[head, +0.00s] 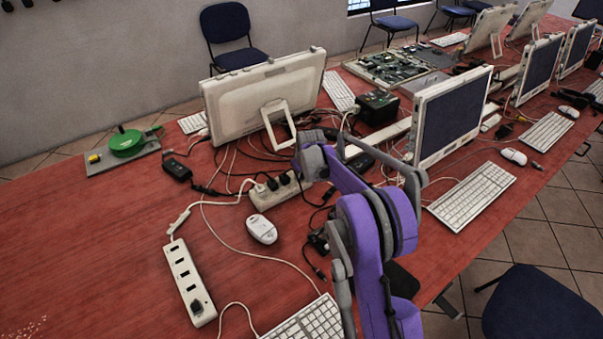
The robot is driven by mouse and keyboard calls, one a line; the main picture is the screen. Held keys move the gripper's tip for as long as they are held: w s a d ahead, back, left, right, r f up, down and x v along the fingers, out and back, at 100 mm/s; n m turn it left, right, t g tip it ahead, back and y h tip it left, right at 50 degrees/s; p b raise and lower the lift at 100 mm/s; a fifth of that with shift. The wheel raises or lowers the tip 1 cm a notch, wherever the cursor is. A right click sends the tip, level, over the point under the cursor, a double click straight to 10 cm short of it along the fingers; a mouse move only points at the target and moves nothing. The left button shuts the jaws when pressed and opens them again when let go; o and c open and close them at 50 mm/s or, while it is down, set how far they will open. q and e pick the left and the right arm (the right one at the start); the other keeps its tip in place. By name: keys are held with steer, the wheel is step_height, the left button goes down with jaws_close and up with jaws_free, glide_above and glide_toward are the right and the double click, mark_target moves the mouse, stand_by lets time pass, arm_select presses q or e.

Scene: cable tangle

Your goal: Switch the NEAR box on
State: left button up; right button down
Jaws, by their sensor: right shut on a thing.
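Two white socket boxes lie on the red table. The near box (188,275) is at the lower left, with a row of dark sockets and a dark square part at its lower end. Its switch state cannot be told. The far box (262,199) is by the monitor stand and has several black plugs (272,184) in it. My right gripper (308,168) is at the far box's right end, away from the near box. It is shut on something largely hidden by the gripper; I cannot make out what. My left gripper is not in view.
A white mouse (261,229) lies between the boxes and a keyboard (308,322) at the front. Tangled cables, a black adapter (176,169) and monitors (265,95) crowd the middle and back. The left of the table is mostly clear, apart from a green round object (126,143) on a plate.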

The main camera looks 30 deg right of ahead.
steer(key=shift+d+y, duration=0.4)
steer(key=shift+y, duration=0.6)
steer(key=shift+d+m+y, duration=0.1)
steer(key=shift+m+y, duration=0.3)
steer(key=shift+y, duration=0.3)
steer(key=c, duration=0.9)
jaws_free()
steer(key=v, duration=1)
steer(key=shift+r, duration=0.4)
